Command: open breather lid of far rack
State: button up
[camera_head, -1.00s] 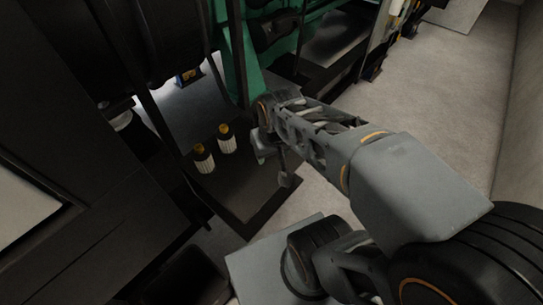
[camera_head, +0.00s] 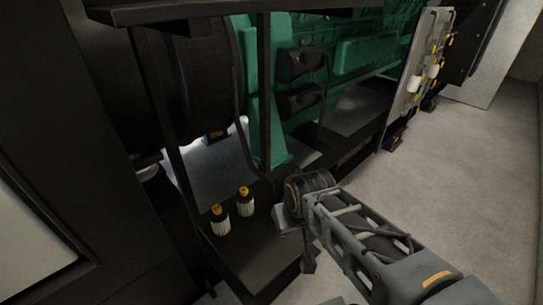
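A grey upright rack panel (camera_head: 416,75) stands at the far end of the green engine, at the upper right. It carries white cylinders (camera_head: 433,71) and several small yellow parts. It is too small here to tell which part is a breather lid, or whether one is open. My gripper (camera_head: 297,236) is at the end of my grey arm, low in the middle of the view, well short of that panel. It hangs over the edge of the dark base and looks empty. Its fingers are too dark and small to show whether they are open.
Two white bottles with yellow tops (camera_head: 219,220) (camera_head: 245,202) stand on the dark base (camera_head: 262,245), left of my gripper. The green engine (camera_head: 360,55) and a black frame post (camera_head: 264,95) rise behind. A dark cabinet is at left. Grey floor (camera_head: 470,180) is clear at right.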

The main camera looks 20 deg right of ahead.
aim_at(280, 173)
jog(key=k, duration=0.5)
jog(key=z, duration=1.55)
jog(key=i, duration=0.75)
jog(key=u, duration=2.2)
